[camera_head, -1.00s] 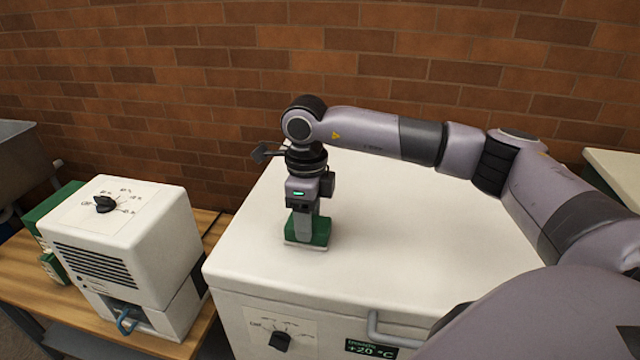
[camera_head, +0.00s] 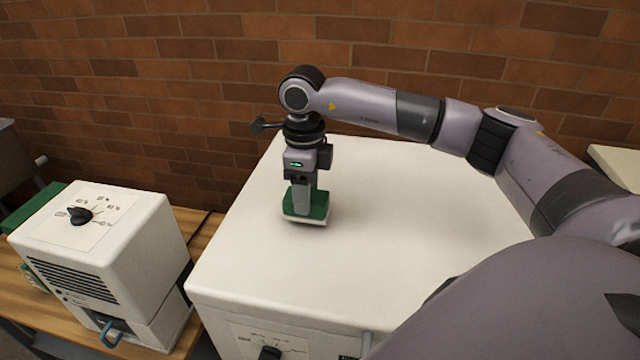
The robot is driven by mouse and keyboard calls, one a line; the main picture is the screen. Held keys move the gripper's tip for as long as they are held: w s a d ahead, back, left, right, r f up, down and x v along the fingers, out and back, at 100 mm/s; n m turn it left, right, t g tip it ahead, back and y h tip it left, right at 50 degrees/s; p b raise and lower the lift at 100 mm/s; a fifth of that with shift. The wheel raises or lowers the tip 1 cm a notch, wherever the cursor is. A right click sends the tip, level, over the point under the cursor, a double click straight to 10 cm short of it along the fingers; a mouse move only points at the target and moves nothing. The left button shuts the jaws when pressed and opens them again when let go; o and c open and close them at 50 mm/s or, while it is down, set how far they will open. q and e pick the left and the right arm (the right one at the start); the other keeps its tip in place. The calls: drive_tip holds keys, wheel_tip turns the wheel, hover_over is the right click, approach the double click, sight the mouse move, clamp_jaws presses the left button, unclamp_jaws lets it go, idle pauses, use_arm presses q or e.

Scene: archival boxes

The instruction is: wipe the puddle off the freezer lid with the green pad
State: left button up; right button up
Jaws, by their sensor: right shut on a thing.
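The green pad (camera_head: 317,206) has a pale underside and is gripped over the left part of the white freezer lid (camera_head: 420,245). My right gripper (camera_head: 302,203) points down and is shut on the pad's top. The pad is at or just above the lid; I cannot tell if it touches. I can make out no clear puddle on the lid; a thin film or a patch under the pad would be hard to see. My left gripper is not in view.
A white dial-topped machine (camera_head: 120,255) stands on a wooden table (camera_head: 200,235) left of the freezer. A brick wall (camera_head: 200,90) rises behind. My right arm crosses above the lid's right side. The middle of the lid is clear.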

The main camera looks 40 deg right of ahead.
wheel_tip(320, 180, up, 2)
drive_tip(key=shift+s+a+r+p, duration=0.1)
drive_tip(key=shift+s+a+p, duration=0.05)
drive_tip(key=shift+p, duration=0.4)
drive_tip(key=shift+r+p, duration=1.35)
drive_tip(key=shift+r, duration=0.5)
